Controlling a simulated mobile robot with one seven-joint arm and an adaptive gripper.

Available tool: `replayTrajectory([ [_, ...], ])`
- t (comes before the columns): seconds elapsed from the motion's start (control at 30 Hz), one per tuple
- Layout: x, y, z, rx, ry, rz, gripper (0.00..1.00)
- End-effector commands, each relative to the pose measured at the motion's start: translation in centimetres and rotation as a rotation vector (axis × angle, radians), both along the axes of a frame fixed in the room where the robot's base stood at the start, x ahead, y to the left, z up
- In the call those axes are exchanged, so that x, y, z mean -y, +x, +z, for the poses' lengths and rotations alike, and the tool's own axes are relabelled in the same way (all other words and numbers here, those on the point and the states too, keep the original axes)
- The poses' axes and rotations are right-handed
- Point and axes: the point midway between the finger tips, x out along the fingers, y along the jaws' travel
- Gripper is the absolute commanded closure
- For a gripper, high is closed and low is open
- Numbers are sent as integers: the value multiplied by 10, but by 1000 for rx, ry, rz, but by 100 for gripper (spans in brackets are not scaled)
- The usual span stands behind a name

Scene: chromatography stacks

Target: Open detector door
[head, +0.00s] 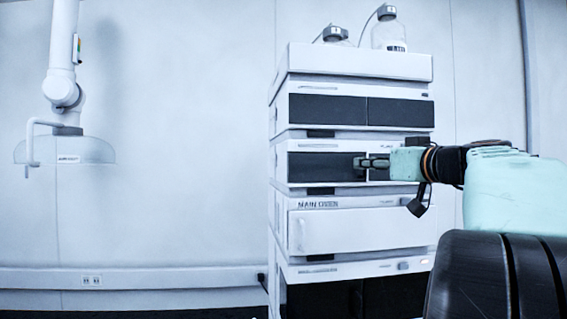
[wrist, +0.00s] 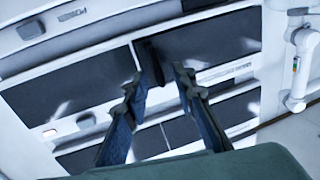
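The white instrument stack (head: 352,62) stands at the centre right of the head view. No label I can read names the detector. My gripper (head: 363,164) is at the second dark-fronted module (head: 320,167), near the middle of its front. In the wrist view my gripper (wrist: 159,72) has its two fingers apart. A dark upright bar (wrist: 150,62), perhaps a door handle, stands between or just beyond the fingertips, beside a dark panel (wrist: 72,88). I cannot tell whether the fingers touch it. The dark panels look closed.
Below is a white door marked main oven (head: 350,229), with another dark-fronted module (head: 355,298) under it. Above is a similar dark-fronted module (head: 328,110). Bottles (head: 388,32) stand on top. A wall-mounted arm with a hood (head: 66,150) hangs at left.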

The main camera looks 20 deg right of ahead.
Motion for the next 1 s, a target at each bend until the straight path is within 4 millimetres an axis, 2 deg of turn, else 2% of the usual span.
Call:
replayTrajectory([
  [0.13, 0, 0, 0, 0, 0, 0, 76],
  [0.37, 0, 0, 0, 0, 0, 0, 100],
  [1.0, -1, 3, 0, 0, 0, 0, 100],
])
